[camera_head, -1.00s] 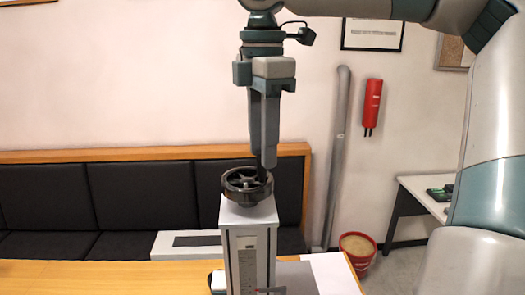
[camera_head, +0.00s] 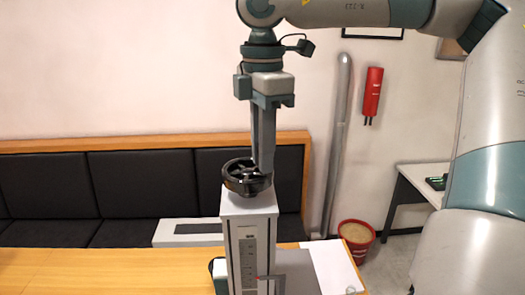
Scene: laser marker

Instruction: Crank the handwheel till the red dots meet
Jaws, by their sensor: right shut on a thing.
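The black handwheel (camera_head: 238,186) lies flat on top of the grey laser marker column (camera_head: 234,206) in the middle of the view. My right gripper (camera_head: 264,172) points straight down and is shut on the handwheel at its right side. The exact grip point is partly hidden by the fingers. A scale runs down the column's front, and a small red spot (camera_head: 258,277) shows low at its right edge, beside a grey bracket. The red dots on the work surface are not visible. My left gripper is not in view.
The column stands on a wooden table (camera_head: 100,275) with a white sheet (camera_head: 335,264) at its right. A black padded bench (camera_head: 130,190) runs behind. A red bucket (camera_head: 356,240) stands on the floor at right. The table's left part is clear.

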